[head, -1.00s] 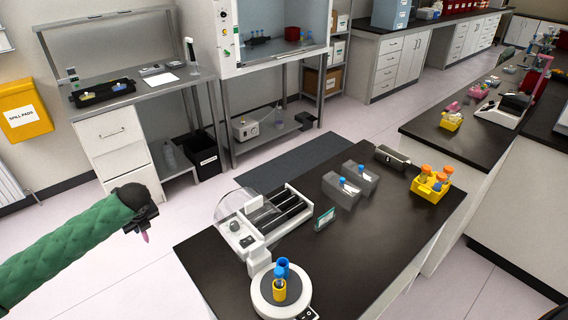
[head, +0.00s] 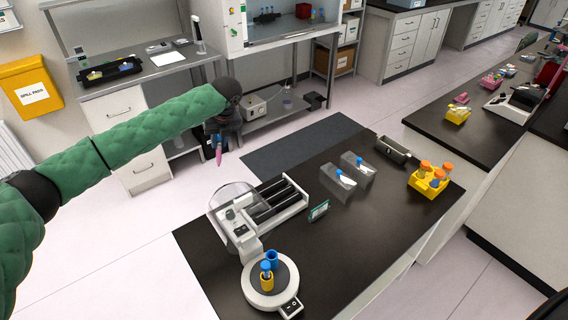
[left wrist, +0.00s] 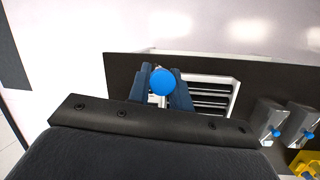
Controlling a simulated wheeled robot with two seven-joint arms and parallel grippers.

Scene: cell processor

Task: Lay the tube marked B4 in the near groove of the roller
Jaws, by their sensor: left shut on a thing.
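My left gripper (head: 218,143) is shut on a tube (head: 218,157) that hangs down and looks pink in the head view. In the left wrist view the tube's blue cap (left wrist: 163,82) sits between the fingers. No B4 mark can be read on it. The gripper is in the air beyond the bench's far left edge, up and left of the roller. The white roller (head: 250,238) stands on the black bench, with dark parallel bars and grooves and a clear curved cover at its left end. It also shows in the left wrist view (left wrist: 236,93), partly behind the fingers. My right gripper is out of view.
A round white device (head: 256,298) holding tubes stands in front of the roller. A small card (head: 318,211) stands right of it. Grey holders (head: 333,186), a dark block (head: 394,151) and a yellow rack (head: 425,187) are farther back. The bench's front right is clear.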

